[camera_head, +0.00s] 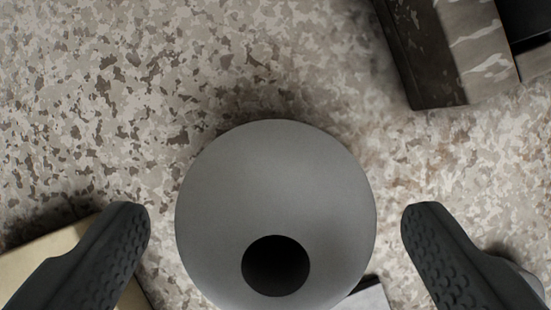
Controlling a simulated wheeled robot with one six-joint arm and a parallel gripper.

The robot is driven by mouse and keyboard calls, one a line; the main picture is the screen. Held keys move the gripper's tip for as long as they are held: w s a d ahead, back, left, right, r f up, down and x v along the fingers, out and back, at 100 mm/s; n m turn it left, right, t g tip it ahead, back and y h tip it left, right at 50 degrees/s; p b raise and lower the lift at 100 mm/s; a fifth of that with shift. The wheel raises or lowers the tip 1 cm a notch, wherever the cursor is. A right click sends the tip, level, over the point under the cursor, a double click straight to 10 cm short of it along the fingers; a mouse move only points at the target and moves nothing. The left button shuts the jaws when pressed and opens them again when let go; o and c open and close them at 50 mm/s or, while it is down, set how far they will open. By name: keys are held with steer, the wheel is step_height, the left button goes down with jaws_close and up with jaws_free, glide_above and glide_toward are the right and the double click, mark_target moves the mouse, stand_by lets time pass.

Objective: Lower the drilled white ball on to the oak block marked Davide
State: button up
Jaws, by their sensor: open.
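The drilled ball (276,180), grey-white in this light, fills the lower middle of the view. Its dark round hole (275,266) faces the camera, and its lowest edge is cut off by the frame. My gripper (276,225) is open, with one dark textured finger on each side of the ball and a clear gap on both sides. What lies under the ball is hidden. No block with a readable name shows, so I cannot tell which is marked Davide.
A pale wooden-looking piece (45,262) lies at the lower left, partly behind the left finger. A dark and streaked block (440,55) stands at the upper right. A light flat piece (368,298) shows beside the ball at the bottom. The speckled surface (150,90) is clear at the upper left.

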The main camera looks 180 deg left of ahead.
steer(key=shift+x, duration=0.85)
steer(key=shift+r, duration=0.1)
steer(key=c, duration=1.2)
